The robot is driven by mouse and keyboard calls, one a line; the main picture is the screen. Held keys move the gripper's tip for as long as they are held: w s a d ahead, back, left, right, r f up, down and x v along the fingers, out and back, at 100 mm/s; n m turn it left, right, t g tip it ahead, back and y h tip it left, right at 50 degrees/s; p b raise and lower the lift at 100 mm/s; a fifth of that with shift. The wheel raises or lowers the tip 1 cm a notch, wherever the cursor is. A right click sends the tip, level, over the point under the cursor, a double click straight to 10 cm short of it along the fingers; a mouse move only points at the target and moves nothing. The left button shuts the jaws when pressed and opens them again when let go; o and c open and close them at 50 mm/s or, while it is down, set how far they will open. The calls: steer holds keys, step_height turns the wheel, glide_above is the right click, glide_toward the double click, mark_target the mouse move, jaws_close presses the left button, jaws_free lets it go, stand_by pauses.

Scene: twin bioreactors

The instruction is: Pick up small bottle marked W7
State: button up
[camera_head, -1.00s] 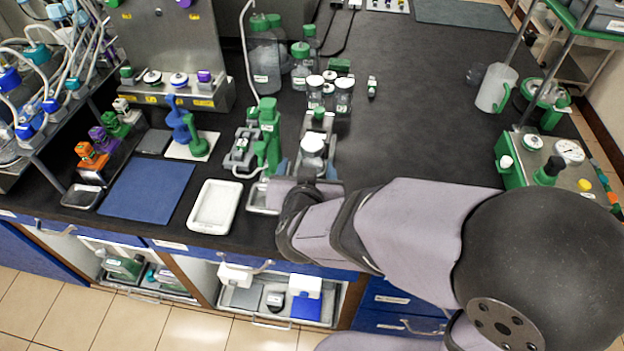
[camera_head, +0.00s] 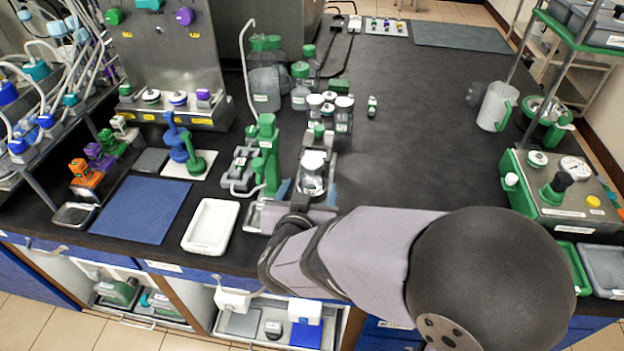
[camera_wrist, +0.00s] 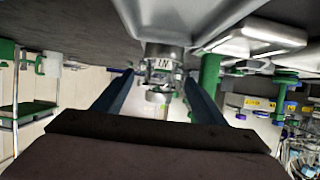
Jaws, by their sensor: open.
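A small clear bottle (camera_head: 312,182) with a pale lid stands on the bench near the front edge. It also shows in the wrist view (camera_wrist: 163,66), upside down, with a blurred label that seems to read W7 inverted. My gripper (camera_head: 308,192) is open, with one blue finger on each side of the bottle in the head view. In the wrist view the fingers (camera_wrist: 158,82) also frame the bottle, with gaps left and right. I cannot tell how far the bottle sits between the fingertips.
A green clamp-like device (camera_head: 268,150) stands close left of the bottle. Several capped jars (camera_head: 343,112) stand behind it. A white tray (camera_head: 211,226) and a blue mat (camera_head: 141,209) lie to the left. The bench to the right is clear up to a jug (camera_head: 495,107).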

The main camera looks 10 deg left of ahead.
mark_target(310, 184)
steer(key=shift+a+x, duration=0.2)
steer(key=shift+x, duration=2.05)
steer(key=shift+c, duration=0.6)
steer(key=c, duration=1.1)
steer(key=shift+r, duration=0.1)
steer(key=shift+c, duration=0.2)
step_height(310, 184, up, 10)
steer(key=p, duration=0.2)
steer(key=shift+p, duration=0.35)
